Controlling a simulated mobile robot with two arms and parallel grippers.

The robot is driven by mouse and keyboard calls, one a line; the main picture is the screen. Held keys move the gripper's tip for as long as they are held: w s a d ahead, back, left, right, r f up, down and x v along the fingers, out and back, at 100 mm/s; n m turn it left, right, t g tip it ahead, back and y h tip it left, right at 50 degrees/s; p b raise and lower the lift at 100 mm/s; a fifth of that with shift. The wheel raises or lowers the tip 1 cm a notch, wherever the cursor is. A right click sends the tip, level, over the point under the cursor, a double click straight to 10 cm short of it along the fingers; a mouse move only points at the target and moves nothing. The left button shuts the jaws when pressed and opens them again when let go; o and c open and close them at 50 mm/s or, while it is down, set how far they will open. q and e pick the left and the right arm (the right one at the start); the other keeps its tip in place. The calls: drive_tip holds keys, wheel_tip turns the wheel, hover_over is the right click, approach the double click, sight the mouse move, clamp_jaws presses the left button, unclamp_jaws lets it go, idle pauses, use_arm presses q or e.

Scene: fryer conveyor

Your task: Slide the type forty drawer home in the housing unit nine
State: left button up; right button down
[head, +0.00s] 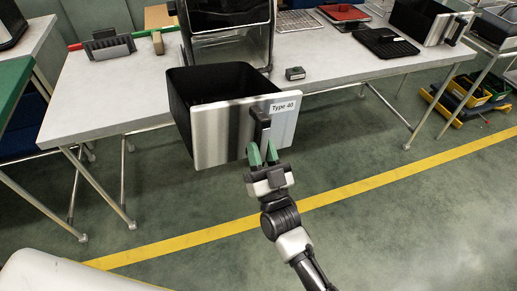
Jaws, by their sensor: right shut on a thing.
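The type forty drawer (222,133) is a black open-topped box with a brushed steel front and a "Type 40" label. It is held near the front edge of the table, its front overhanging the floor. My right gripper (262,155) is shut on the drawer's dark vertical handle (262,125). A black and silver housing unit (232,48) stands on the table just behind the drawer, with its lower opening facing it. The drawer's rear hides part of the opening. I see no number on the housing. My left gripper is out of view.
The grey table (110,90) carries a small dark block (295,73) right of the housing. Another black drawer (420,22) stands at the right with a dark tray (385,42) beside it. A wire rack (297,20) lies behind. The floor in front is clear.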

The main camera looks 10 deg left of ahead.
drive_tip(key=w+d+f+n+t+b, duration=0.1)
drive_tip(key=d+f+n+b, duration=0.1)
drive_tip(key=d+b, duration=0.3)
drive_tip(key=shift+w+d+f+t+b, duration=0.15)
drive_tip(key=shift+d+f+t+b, duration=0.25)
drive_tip(key=shift+f, duration=0.35)
idle(2.1)
drive_tip(key=shift+w, duration=0.1)
idle(0.4)
